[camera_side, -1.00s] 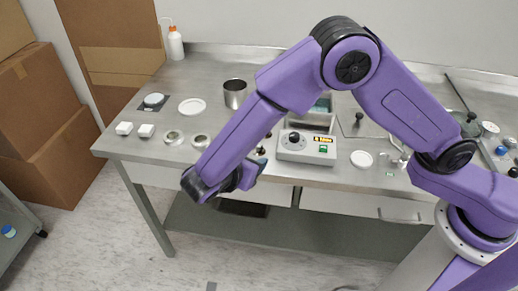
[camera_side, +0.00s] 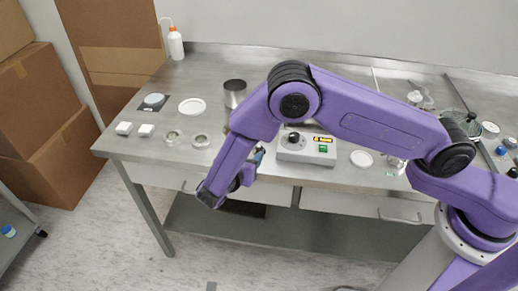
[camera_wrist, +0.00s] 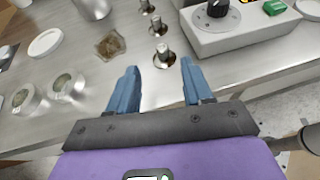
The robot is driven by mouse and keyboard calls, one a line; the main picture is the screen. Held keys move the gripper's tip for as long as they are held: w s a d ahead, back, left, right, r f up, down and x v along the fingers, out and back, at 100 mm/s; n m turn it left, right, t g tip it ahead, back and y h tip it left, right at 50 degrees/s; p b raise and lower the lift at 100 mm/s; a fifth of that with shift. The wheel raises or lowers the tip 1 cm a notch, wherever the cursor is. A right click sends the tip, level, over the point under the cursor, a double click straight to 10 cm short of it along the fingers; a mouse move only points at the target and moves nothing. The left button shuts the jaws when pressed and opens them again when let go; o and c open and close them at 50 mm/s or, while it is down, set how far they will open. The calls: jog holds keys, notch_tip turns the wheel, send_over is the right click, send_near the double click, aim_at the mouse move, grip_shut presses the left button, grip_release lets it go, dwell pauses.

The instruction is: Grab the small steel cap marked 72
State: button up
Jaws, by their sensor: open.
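Several small knobbed steel pieces stand in a row on the steel table in the wrist view: a near one (camera_wrist: 165,55), a middle one (camera_wrist: 157,27) and a far one (camera_wrist: 147,6). No marking is readable, so I cannot tell which is the cap marked 72. My gripper (camera_wrist: 160,68) is open, its two blue fingers apart with nothing seen between them. The near steel piece shows just beyond the fingertips, between their lines. In the side view my gripper (camera_side: 259,155) is at the table's front edge, and my arm hides the steel pieces.
A control box (camera_side: 306,147) with a black knob stands right of the row. Left are glass dishes (camera_wrist: 65,85), a white disc (camera_wrist: 45,43), a steel beaker (camera_wrist: 95,8) and a brownish piece (camera_wrist: 110,45). The table's front edge (camera_side: 330,186) is close.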

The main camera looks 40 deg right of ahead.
jog(key=shift+x, duration=3.5)
jog(key=shift+s+d, duration=0.1)
jog(key=shift+s, duration=0.05)
grip_shut()
